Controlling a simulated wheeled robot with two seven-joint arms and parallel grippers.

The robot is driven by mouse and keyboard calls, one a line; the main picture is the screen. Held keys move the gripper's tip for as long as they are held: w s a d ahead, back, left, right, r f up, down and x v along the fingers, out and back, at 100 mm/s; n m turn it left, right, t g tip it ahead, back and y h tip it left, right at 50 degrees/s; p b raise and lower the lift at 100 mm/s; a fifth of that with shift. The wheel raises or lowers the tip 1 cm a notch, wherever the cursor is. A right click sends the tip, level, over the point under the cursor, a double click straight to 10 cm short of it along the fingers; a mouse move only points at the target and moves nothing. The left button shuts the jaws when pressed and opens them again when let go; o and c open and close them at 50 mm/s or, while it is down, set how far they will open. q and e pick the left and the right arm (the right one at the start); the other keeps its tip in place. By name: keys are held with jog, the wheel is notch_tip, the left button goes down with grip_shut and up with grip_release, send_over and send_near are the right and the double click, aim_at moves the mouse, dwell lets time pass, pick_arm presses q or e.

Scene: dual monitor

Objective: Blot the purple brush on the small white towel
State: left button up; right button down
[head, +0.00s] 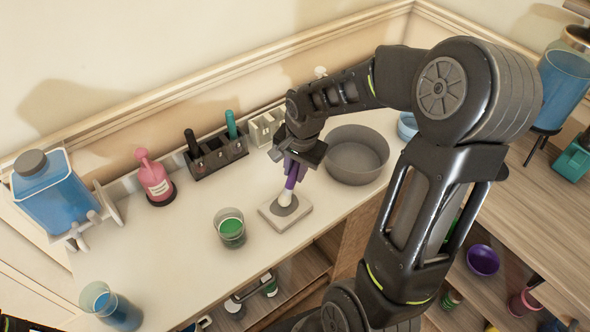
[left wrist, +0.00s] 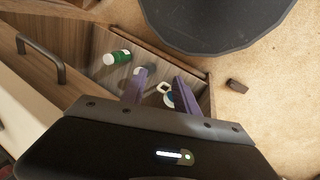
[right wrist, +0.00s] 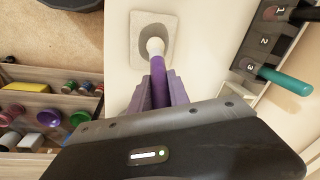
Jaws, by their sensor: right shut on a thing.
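The purple brush (head: 291,181) has a pale round tip and is held upright by my right gripper (head: 296,160). Its tip is over the grey oval patch of the small white towel (head: 290,222), on the bench; it seems to touch it, though the exact contact is hard to tell. In the right wrist view the brush (right wrist: 160,85) runs from between the purple fingers toward the towel (right wrist: 166,22). My left gripper (left wrist: 160,88) shows in the left wrist view with its purple fingers apart and nothing between them. It is not visible in the head view.
A glass of green liquid (head: 231,228) stands left of the towel, and a grey bowl (head: 352,155) to its right. A dark numbered holder (head: 215,157), a pink bottle (head: 154,180) and a blue container (head: 52,192) line the back. A blue beaker (head: 113,308) is at front left.

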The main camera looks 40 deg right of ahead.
jog(key=shift+r+p, duration=1.95)
jog(key=shift+r, duration=1.25)
